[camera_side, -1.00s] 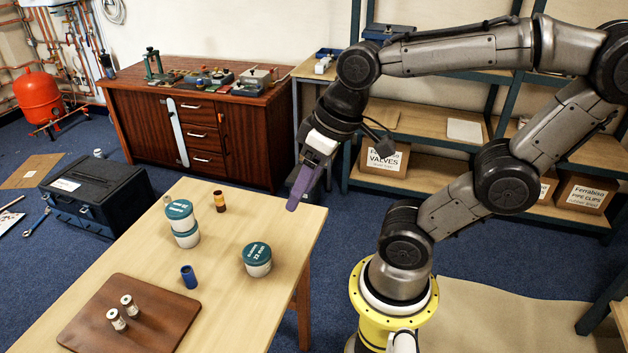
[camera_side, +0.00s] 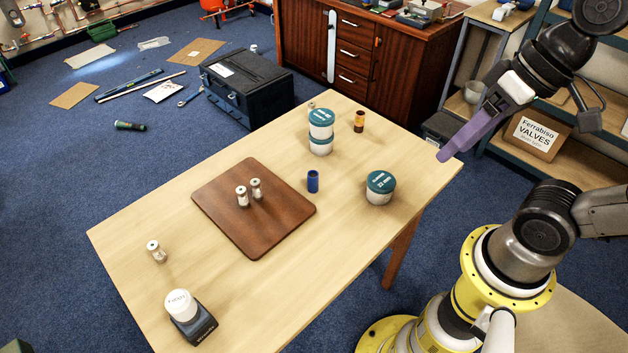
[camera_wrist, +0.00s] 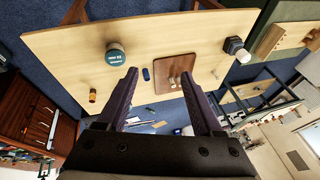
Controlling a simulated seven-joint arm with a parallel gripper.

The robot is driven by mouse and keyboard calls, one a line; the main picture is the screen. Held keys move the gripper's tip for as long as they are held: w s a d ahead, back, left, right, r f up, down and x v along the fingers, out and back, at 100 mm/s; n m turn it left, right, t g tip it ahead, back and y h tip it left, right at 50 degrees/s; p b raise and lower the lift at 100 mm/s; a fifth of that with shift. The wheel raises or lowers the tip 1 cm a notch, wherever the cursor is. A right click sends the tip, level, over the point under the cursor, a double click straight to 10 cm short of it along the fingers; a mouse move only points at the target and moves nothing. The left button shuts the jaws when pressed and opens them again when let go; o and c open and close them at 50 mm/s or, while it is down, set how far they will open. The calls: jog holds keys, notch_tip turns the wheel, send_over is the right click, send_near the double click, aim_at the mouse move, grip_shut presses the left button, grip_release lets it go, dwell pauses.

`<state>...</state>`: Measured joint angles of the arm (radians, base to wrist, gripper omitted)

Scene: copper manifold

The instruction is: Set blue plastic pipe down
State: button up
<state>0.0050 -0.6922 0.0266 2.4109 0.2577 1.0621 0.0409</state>
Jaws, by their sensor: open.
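The blue plastic pipe (camera_side: 313,181) is a short blue cylinder standing upright on the wooden table (camera_side: 140,240), just right of the brown board (camera_side: 265,235). It also shows in the wrist view (camera_wrist: 146,74), between my open fingers but well beyond them. My gripper (camera_side: 447,156) has purple fingers and hangs in the air near the table's right corner, apart from the pipe. In the wrist view my gripper (camera_wrist: 160,88) is open with nothing between its fingers.
Stacked teal-lidded tubs (camera_side: 321,132), another teal-lidded tub (camera_side: 380,188) and an orange-brown cylinder (camera_side: 359,121) stand near the pipe. Small pale fittings (camera_side: 243,197) stand on the board. A lone fitting (camera_side: 156,251) and a white-topped device (camera_side: 183,312) are at the table's near-left end.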

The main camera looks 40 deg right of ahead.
jog(key=w+a+m+g+y, duration=0.2)
jog(key=w+a+g+y, duration=0.1)
jog(key=w+a+y, duration=0.15)
jog(key=m+t+y, duration=0.5)
jog(key=m+y, duration=0.5)
jog(key=m, duration=0.6)
send_over(310, 179)
jog(key=d, duration=0.3)
notch_tip(310, 179, down, 16)
jog(key=r, duration=0.1)
jog(key=f+m, duration=0.1)
jog(key=f, duration=0.4)
jog(key=d+f+m, duration=0.1)
jog(key=f, duration=0.4)
jog(key=s+f, duration=0.1)
jog(key=f, duration=0.3)
jog(key=shift+d+f+m+t+h, duration=0.25)
jog(key=shift+f+m+t, duration=0.15)
jog(key=x, duration=0.6)
jog(key=shift+w+a, duration=0.1)
jog(key=shift+a, duration=0.15)
